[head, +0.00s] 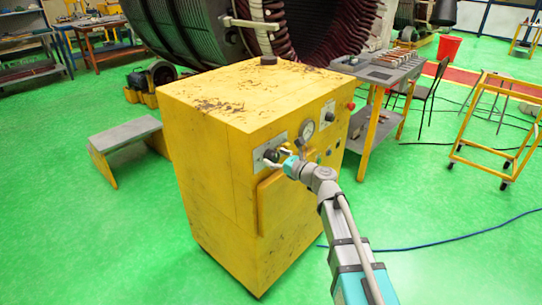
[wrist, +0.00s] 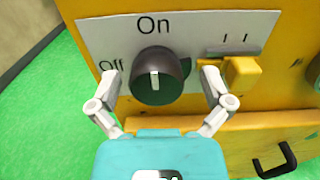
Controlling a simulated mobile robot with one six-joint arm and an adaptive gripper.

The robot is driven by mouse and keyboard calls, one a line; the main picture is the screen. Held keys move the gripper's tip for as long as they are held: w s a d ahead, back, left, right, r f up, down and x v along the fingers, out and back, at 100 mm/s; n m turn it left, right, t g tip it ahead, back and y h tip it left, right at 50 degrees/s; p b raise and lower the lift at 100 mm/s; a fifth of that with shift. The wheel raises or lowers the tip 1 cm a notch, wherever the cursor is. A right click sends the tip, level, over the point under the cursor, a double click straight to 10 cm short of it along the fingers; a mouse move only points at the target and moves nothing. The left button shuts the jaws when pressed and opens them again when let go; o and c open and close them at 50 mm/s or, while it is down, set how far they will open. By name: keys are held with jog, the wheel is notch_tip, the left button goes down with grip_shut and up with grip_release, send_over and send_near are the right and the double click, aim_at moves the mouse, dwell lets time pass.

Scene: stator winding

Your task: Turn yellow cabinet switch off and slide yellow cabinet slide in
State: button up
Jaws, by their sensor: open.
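The yellow cabinet (head: 215,170) stands in the middle of the head view. Its round black switch knob (wrist: 157,65) shows in the wrist view on a pale plate marked "On" above and "Off" at left. The knob's white line stands upright, toward "On". The yellow slide (wrist: 242,74) sits right of the knob, below two short marks and a slot. I cannot tell if it is in or out. My gripper (wrist: 162,84) is open, with one finger on each side of the knob; contact is unclear. My gripper also shows at the cabinet front in the head view (head: 281,162).
A yellow panel with a black handle (wrist: 275,160) lies below the plate. A gauge (head: 307,129) and other controls are right of it on the cabinet face. A small bench (head: 125,134) is at left, a work table (head: 385,70) at right.

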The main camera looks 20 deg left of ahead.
jog(key=shift+w+a, duration=0.1)
jog(key=shift+a, duration=0.15)
